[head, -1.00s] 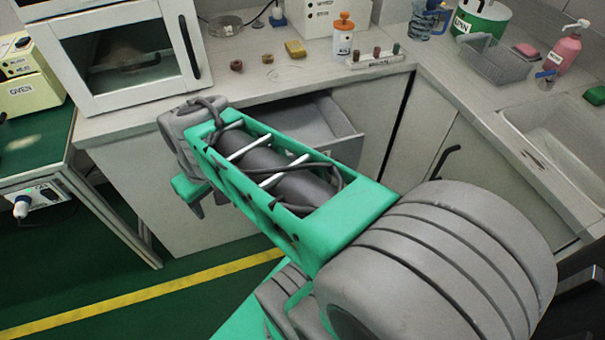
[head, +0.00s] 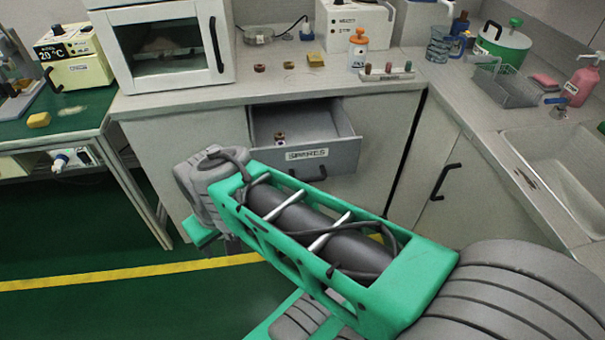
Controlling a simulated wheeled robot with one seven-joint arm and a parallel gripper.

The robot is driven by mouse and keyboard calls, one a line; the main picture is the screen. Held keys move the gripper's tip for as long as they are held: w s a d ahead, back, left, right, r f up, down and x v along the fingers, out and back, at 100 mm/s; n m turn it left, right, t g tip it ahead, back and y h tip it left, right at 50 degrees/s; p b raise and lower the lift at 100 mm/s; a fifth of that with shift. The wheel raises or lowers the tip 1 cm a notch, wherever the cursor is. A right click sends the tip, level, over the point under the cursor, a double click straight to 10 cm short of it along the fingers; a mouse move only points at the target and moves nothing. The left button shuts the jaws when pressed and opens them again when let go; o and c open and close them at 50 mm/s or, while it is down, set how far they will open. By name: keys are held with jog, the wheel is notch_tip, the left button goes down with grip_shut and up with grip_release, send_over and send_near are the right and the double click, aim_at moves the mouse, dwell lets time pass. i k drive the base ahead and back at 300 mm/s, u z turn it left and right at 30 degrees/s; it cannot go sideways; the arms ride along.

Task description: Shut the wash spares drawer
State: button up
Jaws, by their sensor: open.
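The spares drawer (head: 325,157) is a grey drawer under the counter, with a white label reading SPARES and a dark handle at its lower front. It is pulled open, and its inside shows with a small item (head: 280,138) in it. My gripper (head: 217,241) is at the end of my arm, left of and lower than the drawer front in the picture, apart from it. It is mostly hidden behind my wrist. It is open, and I see nothing held in it.
A cupboard door with a dark handle (head: 445,182) is right of the drawer. The counter (head: 270,88) above holds a white glass-fronted oven (head: 165,48), an orange-capped bottle (head: 357,50) and small pieces. The floor at left is clear, with a yellow line (head: 130,272).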

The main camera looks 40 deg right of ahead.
aim_at(323, 144)
jog(key=u, duration=0.9)
jog(key=i, duration=0.9)
jog(key=z, duration=3.2)
jog(key=i, duration=0.5)
jog(key=u, duration=0.05)
jog(key=k, duration=0.55)
jog(key=u, duration=0.05)
